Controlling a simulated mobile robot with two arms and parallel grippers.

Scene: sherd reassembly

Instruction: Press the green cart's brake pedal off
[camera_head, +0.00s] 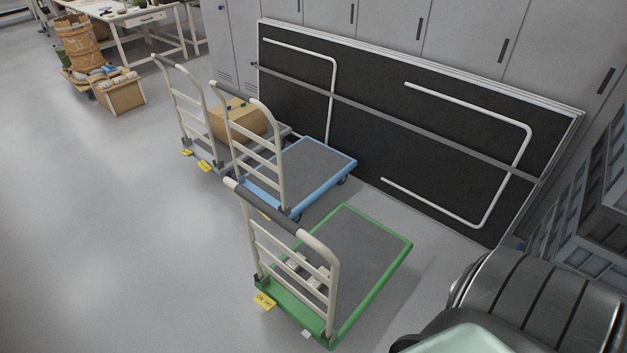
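The green cart (375,282) stands in the lower middle, with a grey deck, green rim and a cream tube handle with a dark grip (272,209) at its near-left end. Its yellow brake pedal (265,301) sticks out low at the handle end, near the left corner. The pedal bears dark lettering too small to read, and I cannot tell its pressed state. A small whitish tab (307,334) shows near the other corner of that end. Small pale items lie on the deck behind the handle rails. Neither of my grippers is in view.
A blue cart (315,165) stands just behind, and a grey cart with a cardboard box (238,120) beyond it. A dark ribbed object (545,300) fills the lower right. The floor at left is clear.

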